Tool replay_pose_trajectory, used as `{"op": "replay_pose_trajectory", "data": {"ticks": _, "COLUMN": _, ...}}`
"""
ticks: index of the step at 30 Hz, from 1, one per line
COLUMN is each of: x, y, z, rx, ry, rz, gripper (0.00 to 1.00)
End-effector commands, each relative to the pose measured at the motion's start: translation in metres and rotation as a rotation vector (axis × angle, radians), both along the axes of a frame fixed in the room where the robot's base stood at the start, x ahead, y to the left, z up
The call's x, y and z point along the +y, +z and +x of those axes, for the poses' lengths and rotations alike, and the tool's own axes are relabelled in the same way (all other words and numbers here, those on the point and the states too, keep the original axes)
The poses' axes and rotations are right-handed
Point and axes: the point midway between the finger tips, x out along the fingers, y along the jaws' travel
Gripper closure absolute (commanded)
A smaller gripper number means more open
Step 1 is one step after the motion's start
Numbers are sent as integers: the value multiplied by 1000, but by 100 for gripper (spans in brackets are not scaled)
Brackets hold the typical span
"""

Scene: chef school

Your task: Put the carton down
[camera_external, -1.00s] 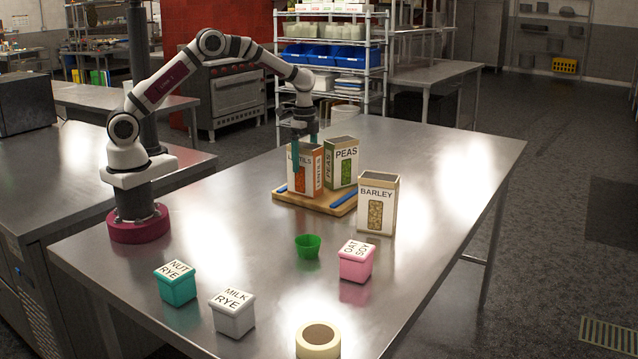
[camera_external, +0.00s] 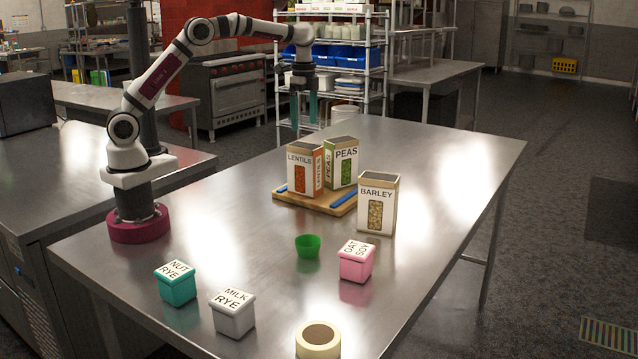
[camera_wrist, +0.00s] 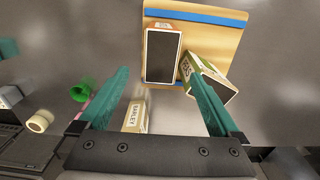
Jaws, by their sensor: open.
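The lentils carton (camera_external: 301,172), white with an orange side and orange window, stands upright on a wooden board (camera_external: 316,202) with blue strips. The peas carton (camera_external: 343,163), with green markings, stands on the same board just right of it. The barley carton (camera_external: 378,204) stands upright on the table in front of the board. My gripper (camera_external: 304,112) is open and empty above the lentils carton, clear of it. In the wrist view the dark tops of the lentils carton (camera_wrist: 162,57) and the peas carton (camera_wrist: 211,78) show beyond my open fingers.
A green cup (camera_external: 308,246), a pink box (camera_external: 356,262), a teal box (camera_external: 176,284), a white box (camera_external: 232,313) and a cream roll (camera_external: 318,341) stand toward the table's near end. The steel table (camera_external: 440,165) is clear on the right and far side.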

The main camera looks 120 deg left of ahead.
Motion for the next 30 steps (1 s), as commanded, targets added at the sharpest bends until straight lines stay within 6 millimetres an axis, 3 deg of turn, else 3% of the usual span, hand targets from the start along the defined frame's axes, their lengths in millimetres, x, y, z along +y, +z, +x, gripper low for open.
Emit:
{"op": "replay_pose_trajectory", "data": {"ticks": 2, "x": -24, "y": 10, "z": 12, "rx": 5, "ry": -27, "rz": 4, "gripper": 1}}
{"op": "replay_pose_trajectory", "data": {"ticks": 4, "x": -77, "y": 28, "z": 28, "rx": 17, "ry": -78, "rz": 14, "gripper": 1}}
{"op": "replay_pose_trajectory", "data": {"ticks": 5, "x": -110, "y": 36, "z": 33, "rx": 24, "ry": -108, "rz": 20, "gripper": 1}}
{"op": "replay_pose_trajectory", "data": {"ticks": 7, "x": -194, "y": 50, "z": 28, "rx": 42, "ry": -190, "rz": 42, "gripper": 1}}
{"op": "replay_pose_trajectory", "data": {"ticks": 9, "x": -269, "y": 52, "z": 1, "rx": 53, "ry": -269, "rz": 69, "gripper": 1}}
{"op": "replay_pose_trajectory", "data": {"ticks": 12, "x": -340, "y": 35, "z": -57, "rx": 60, "ry": -371, "rz": 107, "gripper": 1}}
{"op": "replay_pose_trajectory", "data": {"ticks": 13, "x": -353, "y": 28, "z": -74, "rx": 59, "ry": -397, "rz": 117, "gripper": 1}}
{"op": "replay_pose_trajectory", "data": {"ticks": 15, "x": -370, "y": 12, "z": -105, "rx": 57, "ry": -443, "rz": 135, "gripper": 1}}
{"op": "replay_pose_trajectory", "data": {"ticks": 18, "x": -379, "y": -3, "z": -128, "rx": 56, "ry": -476, "rz": 149, "gripper": 1}}
{"op": "replay_pose_trajectory", "data": {"ticks": 30, "x": -380, "y": -6, "z": -133, "rx": 58, "ry": -481, "rz": 150, "gripper": 1}}
